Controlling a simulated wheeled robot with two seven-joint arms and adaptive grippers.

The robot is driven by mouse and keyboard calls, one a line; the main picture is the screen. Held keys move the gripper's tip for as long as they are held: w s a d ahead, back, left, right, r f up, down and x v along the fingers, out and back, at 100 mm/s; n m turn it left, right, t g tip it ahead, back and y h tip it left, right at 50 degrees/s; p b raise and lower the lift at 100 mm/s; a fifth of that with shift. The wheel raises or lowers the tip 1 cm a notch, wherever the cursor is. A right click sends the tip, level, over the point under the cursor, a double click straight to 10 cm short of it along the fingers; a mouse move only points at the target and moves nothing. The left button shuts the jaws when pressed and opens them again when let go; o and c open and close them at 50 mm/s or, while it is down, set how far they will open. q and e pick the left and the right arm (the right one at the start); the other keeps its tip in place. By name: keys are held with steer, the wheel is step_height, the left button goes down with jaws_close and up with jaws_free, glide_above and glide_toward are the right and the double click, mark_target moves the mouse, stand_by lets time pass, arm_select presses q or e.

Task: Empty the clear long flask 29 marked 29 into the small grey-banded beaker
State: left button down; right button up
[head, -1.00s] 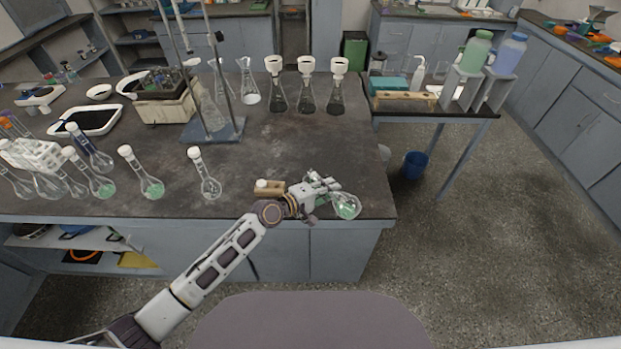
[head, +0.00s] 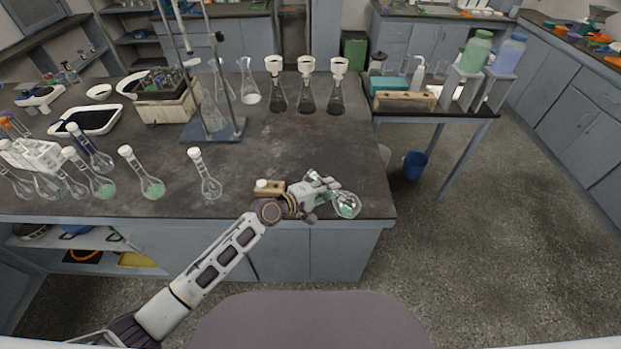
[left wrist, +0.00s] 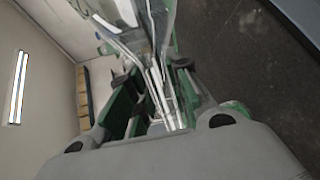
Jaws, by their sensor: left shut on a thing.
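My left gripper (head: 320,188) is shut on a clear long-necked flask (head: 347,204) at the front right corner of the bench. The flask lies tilted, its round bulb pointing right with a little green liquid in it. Its neck is mostly hidden by the gripper, and no number can be read. In the left wrist view, clear glass (left wrist: 158,25) runs between the green-padded fingers (left wrist: 155,90). I cannot make out the small grey-banded beaker; it may be hidden behind the gripper. My right gripper is not in view.
Other long-necked flasks (head: 208,187) stand along the bench's front left, several with green liquid. A stand (head: 222,132) and flasks with white tops (head: 307,100) are farther back. The bench (head: 270,150) is bare in the middle.

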arm_select(q)
steer(key=shift+w+r, duration=0.1)
steer(key=shift+r, duration=0.15)
stand_by(0.8)
steer(key=shift+s+d+f+m+b, duration=0.15)
steer(key=shift+f+m+b, duration=0.3)
steer(key=shift+f, duration=0.5)
steer(key=shift+r+m+p, duration=0.2)
steer(key=shift+m+p, duration=0.15)
steer(key=shift+m+t+y, duration=0.4)
steer(key=shift+f, duration=0.25)
